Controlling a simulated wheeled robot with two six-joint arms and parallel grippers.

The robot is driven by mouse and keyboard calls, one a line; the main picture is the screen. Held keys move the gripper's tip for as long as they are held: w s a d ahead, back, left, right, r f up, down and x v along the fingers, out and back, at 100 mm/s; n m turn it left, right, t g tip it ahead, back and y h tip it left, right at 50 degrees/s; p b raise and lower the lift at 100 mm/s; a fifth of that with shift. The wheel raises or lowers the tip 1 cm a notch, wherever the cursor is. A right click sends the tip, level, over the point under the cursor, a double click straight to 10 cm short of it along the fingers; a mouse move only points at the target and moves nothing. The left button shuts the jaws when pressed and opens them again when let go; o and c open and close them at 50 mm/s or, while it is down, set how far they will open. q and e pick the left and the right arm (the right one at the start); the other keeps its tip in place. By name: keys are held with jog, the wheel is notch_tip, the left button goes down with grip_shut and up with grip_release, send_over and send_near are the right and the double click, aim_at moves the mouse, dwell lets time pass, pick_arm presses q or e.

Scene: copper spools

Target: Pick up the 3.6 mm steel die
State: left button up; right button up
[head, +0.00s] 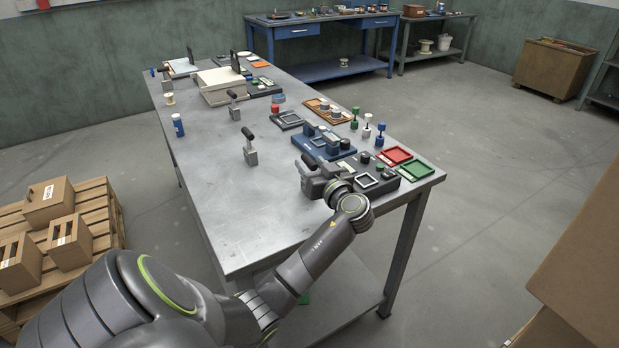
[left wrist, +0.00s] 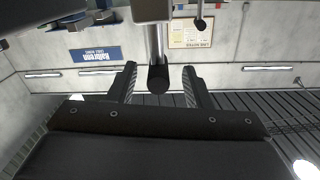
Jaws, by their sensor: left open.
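Small grey and dark cylinders in the head view could be dies, but no size marking is legible, so I cannot tell which is the 3.6 mm steel die. Some stand in the brown tray (head: 311,103), others around the blue fixture (head: 312,147). My left gripper (head: 306,162) is over the near right part of the bench, beside the blue fixture. In the left wrist view its jaws (left wrist: 160,84) are open, with a metal post with a dark round end (left wrist: 158,78) showing between them. I cannot tell whether they touch it. My right gripper is not in view.
The grey bench (head: 215,190) is clear at its near left. A block with a black handle (head: 250,150) stands left of the gripper. A red tray (head: 394,156) and a green tray (head: 417,169) lie at the right edge. Blue and green spools stand behind.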

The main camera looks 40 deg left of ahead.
aim_at(304, 156)
pick_arm(q)
jog(key=p+x, duration=0.1)
jog(key=x, duration=0.3)
jog(key=shift+w, duration=0.1)
jog(key=shift+c, duration=0.5)
jog(key=shift+f, duration=0.1)
grip_shut()
dwell(0.6)
